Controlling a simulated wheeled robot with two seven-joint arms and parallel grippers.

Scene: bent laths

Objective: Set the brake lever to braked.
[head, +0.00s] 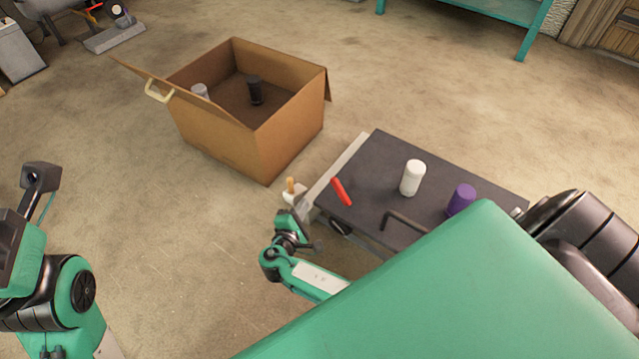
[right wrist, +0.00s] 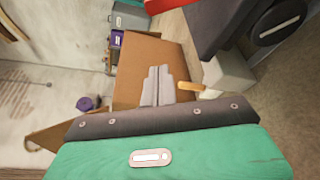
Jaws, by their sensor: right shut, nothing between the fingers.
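What looks like the brake lever is a short lever with a light wooden grip (head: 290,187) that sticks out low at the left side of a dark-topped cart (head: 362,165). Its tan grip also shows in the right wrist view (right wrist: 198,91), beside a pale block. My right gripper (head: 301,208) is just below the lever in the head view. In the right wrist view its grey fingers (right wrist: 158,85) are shut and empty, close beside the grip; I cannot tell if they touch it.
On the cart top are a red-handled object (head: 341,191), a white bottle (head: 412,178), a purple container (head: 461,200) and a dark bent bar (head: 403,220). An open cardboard box (head: 215,140) stands behind the cart.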

